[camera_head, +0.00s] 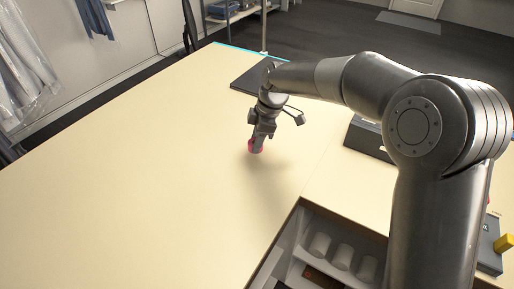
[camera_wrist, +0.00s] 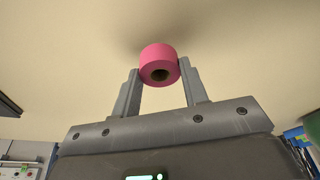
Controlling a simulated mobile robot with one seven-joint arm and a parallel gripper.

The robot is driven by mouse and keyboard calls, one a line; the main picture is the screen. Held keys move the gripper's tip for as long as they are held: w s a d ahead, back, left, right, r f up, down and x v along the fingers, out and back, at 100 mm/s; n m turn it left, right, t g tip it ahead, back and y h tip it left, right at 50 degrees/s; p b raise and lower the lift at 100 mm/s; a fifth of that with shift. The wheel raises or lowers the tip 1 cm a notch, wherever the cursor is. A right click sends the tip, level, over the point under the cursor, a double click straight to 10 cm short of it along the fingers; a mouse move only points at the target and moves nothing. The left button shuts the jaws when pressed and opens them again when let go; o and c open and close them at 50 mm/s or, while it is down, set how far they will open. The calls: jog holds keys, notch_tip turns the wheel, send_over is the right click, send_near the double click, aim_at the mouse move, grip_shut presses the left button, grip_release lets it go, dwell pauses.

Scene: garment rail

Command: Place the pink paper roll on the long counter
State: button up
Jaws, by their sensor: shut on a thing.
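The pink paper roll (camera_wrist: 157,58) is held between the two fingers of my gripper (camera_wrist: 160,82), with its hollow core facing the camera in the wrist view. A soft shadow lies on the counter beside the roll. I cannot tell whether the roll touches the surface or is slightly above it.
A dark flat pad (camera_head: 250,78) lies on the counter behind my gripper. A dark box (camera_head: 366,138) stands to the right. An open compartment with white rolls (camera_head: 342,256) is at the front. The counter's left side is clear. Wrapped garments (camera_head: 25,60) hang at the far left.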

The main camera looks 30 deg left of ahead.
jog(key=shift+f, duration=1.9)
jog(key=o, duration=1)
jog(key=shift+f, duration=0.15)
jog(key=shift+c, duration=0.2)
jog(key=v, duration=1.2)
